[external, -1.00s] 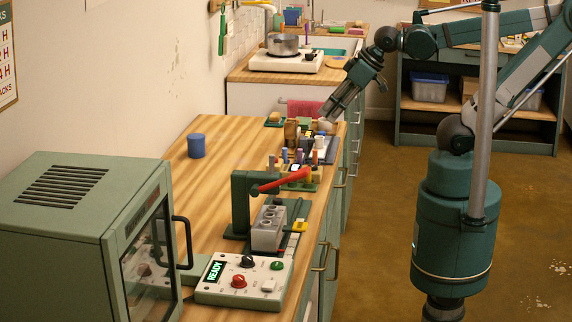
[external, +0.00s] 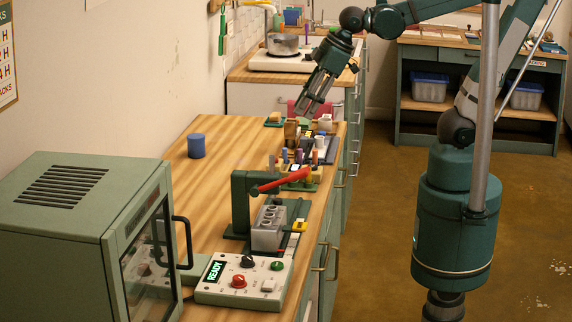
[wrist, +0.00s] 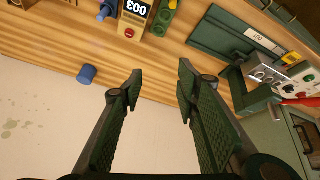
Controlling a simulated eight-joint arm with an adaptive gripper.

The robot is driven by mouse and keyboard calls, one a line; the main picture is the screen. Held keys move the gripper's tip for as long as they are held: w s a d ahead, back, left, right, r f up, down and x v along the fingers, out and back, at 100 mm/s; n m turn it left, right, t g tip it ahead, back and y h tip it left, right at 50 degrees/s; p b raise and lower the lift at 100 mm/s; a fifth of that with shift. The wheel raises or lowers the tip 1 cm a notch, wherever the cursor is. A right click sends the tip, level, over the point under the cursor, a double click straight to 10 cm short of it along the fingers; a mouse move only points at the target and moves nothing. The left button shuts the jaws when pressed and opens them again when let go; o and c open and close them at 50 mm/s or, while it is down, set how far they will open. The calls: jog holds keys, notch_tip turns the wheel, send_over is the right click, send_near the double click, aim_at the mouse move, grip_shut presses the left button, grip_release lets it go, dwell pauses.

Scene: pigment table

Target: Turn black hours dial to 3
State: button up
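The control box (external: 222,291) sits at the front of the wooden counter, beside the green oven, with a lit display reading READY. The black dial (external: 247,261) is on its top face, with a red knob (external: 239,281) and a green knob (external: 277,265) nearby. Its setting is too small to read. My gripper (external: 308,110) is high over the far end of the counter, well away from the dial. In the wrist view my gripper (wrist: 158,80) has its fingers apart with nothing between them. The control box (wrist: 303,80) shows there at the right edge.
The green oven (external: 80,210) with a black handle stands at the front left. A press with a red lever (external: 281,181) stands behind the control box. A blue cup (external: 196,146) and several small blocks are farther back. The counter's left middle is clear.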

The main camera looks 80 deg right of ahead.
jog(key=w+a+r+n+g+p, duration=0.1)
jog(key=w+a+n, duration=0.25)
jog(key=a, duration=0.35)
jog(key=w+a+r+n+g+p, duration=0.1)
jog(key=w+a+n+p, duration=0.1)
jog(key=w+a, duration=0.35)
jog(key=n+g+h+p, duration=0.1)
jog(key=n+g+p, duration=0.45)
jog(key=n, duration=0.85)
send_near(247, 257)
jog(key=shift+s+f+m+t+p, duration=0.1)
jog(key=shift+s+m+t+p, duration=0.15)
jog(key=shift+s+t+p, duration=0.4)
jog(key=shift+s+a+f, duration=0.1)
jog(key=shift+f, duration=0.15)
jog(key=shift+s+f, duration=0.1)
jog(key=shift+f, duration=3.65)
